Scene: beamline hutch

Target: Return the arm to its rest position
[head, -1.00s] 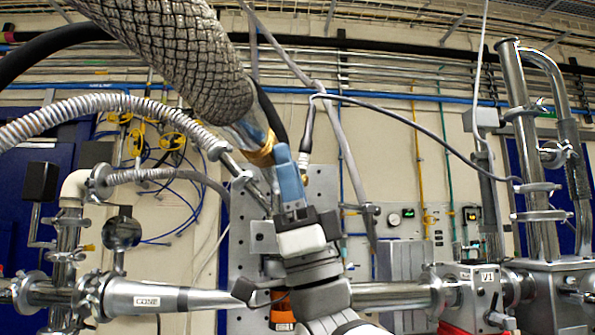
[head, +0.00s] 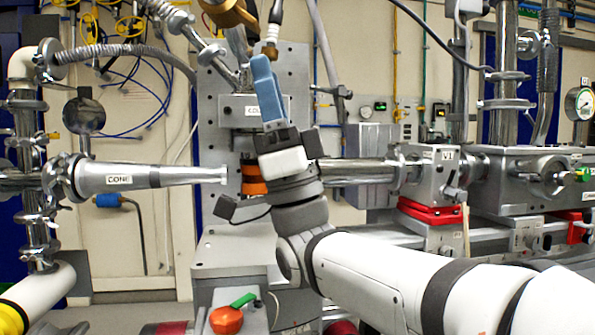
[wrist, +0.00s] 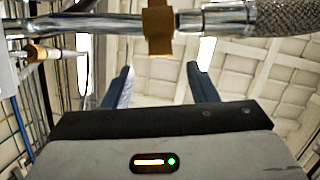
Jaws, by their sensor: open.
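My gripper (head: 262,62) points upward at the centre of the head view, with a blue finger above its dark and white body. My white arm reaches it from the lower right. In the wrist view my gripper (wrist: 160,69) shows two blue-grey fingers standing apart, with nothing between them. A metal pipe with a brown collar (wrist: 158,30) crosses above the fingertips in that view. In the head view the finger overlaps a grey perforated plate (head: 216,95); I cannot tell the gap.
A metal cone (head: 150,176) lies level left of my gripper. A beam pipe (head: 355,171) and the V1 valve block (head: 433,176) are on the right. A brass-coloured fitting (head: 232,12) hangs just above the fingertip. An orange knob with a green handle (head: 227,319) is below.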

